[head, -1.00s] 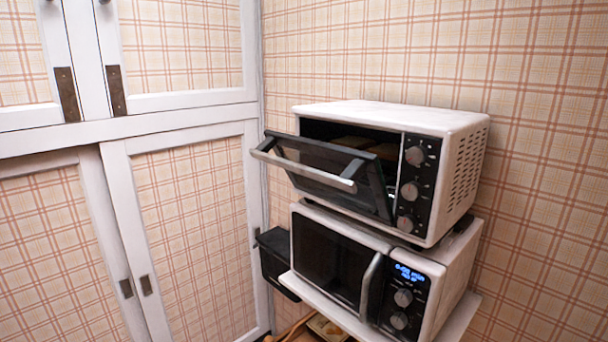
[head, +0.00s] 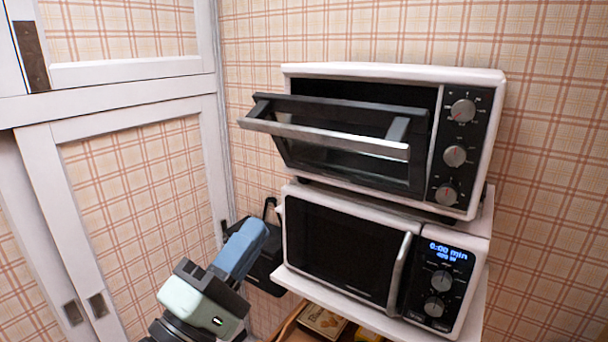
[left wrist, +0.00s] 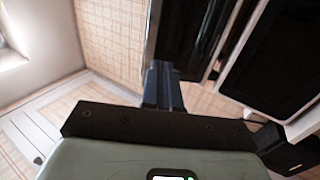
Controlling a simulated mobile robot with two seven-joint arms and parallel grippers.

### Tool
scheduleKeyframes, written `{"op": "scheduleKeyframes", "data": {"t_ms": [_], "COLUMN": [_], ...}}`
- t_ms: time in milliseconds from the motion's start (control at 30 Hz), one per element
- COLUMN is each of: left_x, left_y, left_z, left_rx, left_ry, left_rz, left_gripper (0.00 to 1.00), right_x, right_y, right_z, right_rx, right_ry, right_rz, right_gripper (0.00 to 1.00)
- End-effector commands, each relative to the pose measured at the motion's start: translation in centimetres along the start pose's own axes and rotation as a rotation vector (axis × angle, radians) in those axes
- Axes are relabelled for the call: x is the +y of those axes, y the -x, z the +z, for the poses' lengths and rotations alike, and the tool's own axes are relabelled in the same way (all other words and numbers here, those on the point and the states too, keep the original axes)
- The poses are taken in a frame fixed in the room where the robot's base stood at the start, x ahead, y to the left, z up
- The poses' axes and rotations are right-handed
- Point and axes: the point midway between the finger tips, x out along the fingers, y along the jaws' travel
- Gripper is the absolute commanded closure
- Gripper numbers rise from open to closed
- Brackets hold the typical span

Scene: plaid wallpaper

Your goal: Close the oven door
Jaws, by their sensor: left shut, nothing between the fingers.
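The white toaster oven (head: 395,72) stands on top of a microwave against the plaid wall. Its dark glass door (head: 345,140) is partly open, tilted outward from its lower edge. A silver bar handle (head: 325,139) runs along the door's front. My left gripper (head: 254,228) is shut and empty, below and left of the door, apart from it in the head view. In the left wrist view its closed fingers (left wrist: 163,80) point ahead, near a dark panel that I cannot identify for certain. My right gripper is not in view.
The microwave (head: 345,255) is closed, on a white shelf (head: 335,307). A black container (head: 266,272) hangs at the shelf's left, close to my left gripper. White-framed cabinets (head: 135,215) stand at the left. Small boxes (head: 323,322) lie below the shelf.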

Motion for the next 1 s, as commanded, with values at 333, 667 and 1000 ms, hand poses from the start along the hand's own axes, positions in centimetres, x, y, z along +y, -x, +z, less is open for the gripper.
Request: {"op": "scheduleKeyframes", "data": {"t_ms": [333, 667, 1000], "left_x": [2.0, 2.2, 2.3], "left_y": [-3.8, -10.8, -13.8], "left_z": [0.7, 0.8, 0.8], "left_rx": [-0.015, -0.015, -0.014], "left_ry": [0.018, 0.020, 0.017], "left_rz": [0.033, 0.032, 0.033], "left_gripper": [1.00, 1.00, 1.00], "right_x": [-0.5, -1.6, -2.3], "right_y": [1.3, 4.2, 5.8], "right_z": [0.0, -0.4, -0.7], "right_rx": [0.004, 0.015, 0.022], "right_ry": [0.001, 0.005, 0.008], "right_rz": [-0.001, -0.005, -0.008], "right_gripper": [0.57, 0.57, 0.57]}}
